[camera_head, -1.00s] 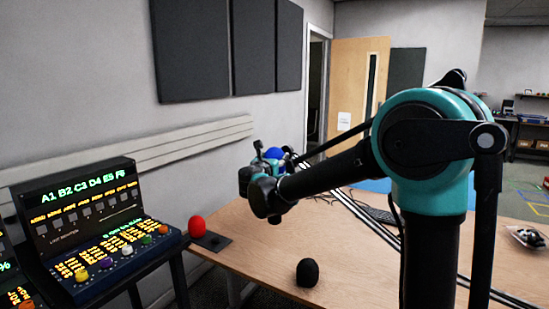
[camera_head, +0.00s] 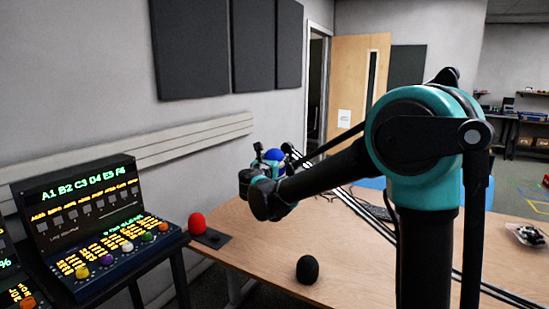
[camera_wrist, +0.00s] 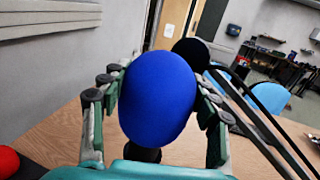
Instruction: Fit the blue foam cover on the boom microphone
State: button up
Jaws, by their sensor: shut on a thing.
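The blue foam cover (camera_wrist: 157,100) is a smooth egg shape between the fingers of my gripper (camera_wrist: 158,82) in the wrist view. My gripper is shut on it from both sides. A short dark stub shows under the cover. In the head view the blue cover (camera_head: 274,154) is a small patch at the end of my arm. A black rounded end, seemingly the boom microphone (camera_wrist: 190,50), shows just behind and right of the cover in the wrist view, partly hidden by it. I cannot tell whether they touch.
A red foam ball (camera_head: 197,223) stands by a dark pad at the table's left edge. A black foam ball (camera_head: 308,269) sits on the front of the wooden table (camera_head: 255,262). Dark boom bars (camera_wrist: 262,128) slant across the right side of the wrist view. A lit control console (camera_head: 85,230) stands left.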

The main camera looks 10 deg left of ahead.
jog(key=shift+f, duration=2.9)
dwell(0.9)
jog(key=o, duration=0.9)
jog(key=o, duration=0.4)
jog(key=shift+c, duration=0.2)
jog(key=shift+r, duration=3.5)
jog(key=shift+s, duration=0.15)
